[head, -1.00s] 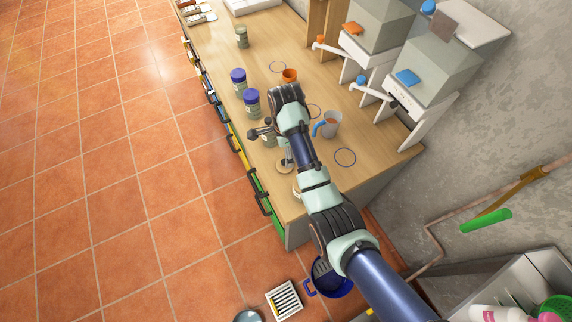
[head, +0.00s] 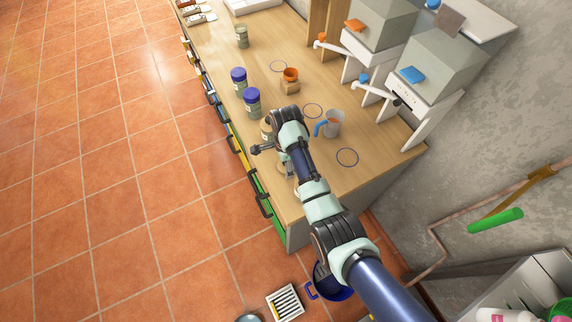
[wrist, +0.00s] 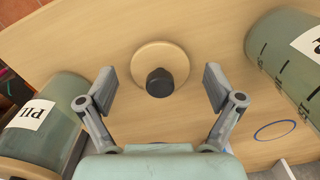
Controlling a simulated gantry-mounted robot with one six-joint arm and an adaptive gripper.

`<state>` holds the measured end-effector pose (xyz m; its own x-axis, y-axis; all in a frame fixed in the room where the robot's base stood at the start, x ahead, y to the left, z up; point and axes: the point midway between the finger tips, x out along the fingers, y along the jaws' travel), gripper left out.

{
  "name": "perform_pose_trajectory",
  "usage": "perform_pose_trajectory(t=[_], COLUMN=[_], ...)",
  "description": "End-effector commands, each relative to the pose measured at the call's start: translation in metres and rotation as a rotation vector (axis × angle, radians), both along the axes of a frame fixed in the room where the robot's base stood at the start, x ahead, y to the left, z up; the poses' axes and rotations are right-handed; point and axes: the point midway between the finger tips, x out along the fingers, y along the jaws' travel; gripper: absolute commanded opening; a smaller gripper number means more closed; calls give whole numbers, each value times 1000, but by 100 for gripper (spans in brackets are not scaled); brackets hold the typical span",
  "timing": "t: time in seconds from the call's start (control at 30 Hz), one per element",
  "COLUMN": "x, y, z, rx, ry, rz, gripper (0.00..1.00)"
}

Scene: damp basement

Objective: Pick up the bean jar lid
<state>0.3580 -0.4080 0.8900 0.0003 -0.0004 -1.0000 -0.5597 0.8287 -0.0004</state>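A round, pale wooden lid (wrist: 136,66) with a black knob (wrist: 159,83) lies flat on the wooden counter in the wrist view; I take it for the bean jar lid. My gripper (wrist: 160,88) is open and empty, its two fingers on either side of the knob in the picture, with no contact visible. How far the fingers are above the lid is hard to tell. A grey-green jar (wrist: 58,112) with a partly readable label is left of the gripper, and another labelled jar (wrist: 285,68) is at the right. In the head view my arm hides most of this spot.
In the head view, two blue-topped jars (head: 252,103) stand beyond my gripper. A clear jug (head: 333,124) with a blue handle is right of my arm. Blue rings (head: 347,157) mark bare counter.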

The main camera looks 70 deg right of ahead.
Motion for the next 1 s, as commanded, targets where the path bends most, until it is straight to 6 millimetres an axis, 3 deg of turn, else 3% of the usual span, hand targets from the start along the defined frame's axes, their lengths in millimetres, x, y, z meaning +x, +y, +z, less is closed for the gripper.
perform_pose_trajectory(t=[0.03,0.3,0.57,0.73,0.87,1.0], x=[0,0,0,1,1,1], y=[0,0,0,-1,-1,-1], z=[0,0,2,18,47,98], rx=[0,0,0,-2,-3,-5], ry=[0,0,0,-2,-3,-5], rz=[0,0,0,0,0,0], gripper=[79,39,39,39,39,39])
